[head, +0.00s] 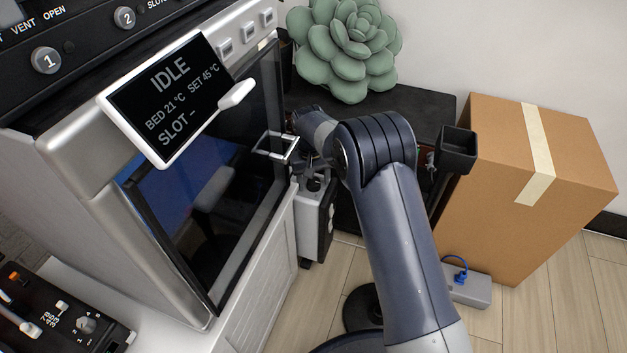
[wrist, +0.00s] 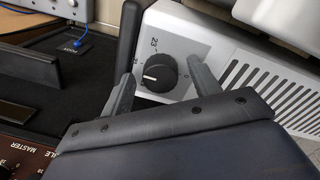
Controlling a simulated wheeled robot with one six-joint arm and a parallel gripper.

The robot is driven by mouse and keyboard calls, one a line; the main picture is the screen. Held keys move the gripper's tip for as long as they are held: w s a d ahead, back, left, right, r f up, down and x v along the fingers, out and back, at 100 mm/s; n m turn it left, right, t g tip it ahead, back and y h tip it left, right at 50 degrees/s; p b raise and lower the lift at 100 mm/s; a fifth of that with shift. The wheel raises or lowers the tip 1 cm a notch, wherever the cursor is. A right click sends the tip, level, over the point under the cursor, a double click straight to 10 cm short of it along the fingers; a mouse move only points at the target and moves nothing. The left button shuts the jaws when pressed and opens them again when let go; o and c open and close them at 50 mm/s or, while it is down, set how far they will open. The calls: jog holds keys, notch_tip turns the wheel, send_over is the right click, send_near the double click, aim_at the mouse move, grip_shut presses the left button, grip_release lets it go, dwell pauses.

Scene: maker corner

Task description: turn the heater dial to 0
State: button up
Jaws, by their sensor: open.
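The heater (head: 312,226) is a pale grey box beside the printer cabinet, below my gripper (head: 305,167) in the head view. In the wrist view the heater's pale top panel (wrist: 190,30) carries a round black dial (wrist: 165,66) with a white pointer mark on its left side. My gripper (wrist: 161,78) is open, one finger on each side of the dial with gaps showing. Its body hides the panel's lower part.
The printer's glass door and white handle (head: 272,146) stand close left of my gripper. A green succulent (head: 346,45) sits behind. A cardboard box (head: 535,180) and a power strip (head: 468,287) with a blue plug are at the right. A vented grille (wrist: 262,85) lies right of the dial.

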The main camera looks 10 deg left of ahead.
jog(key=c, duration=1)
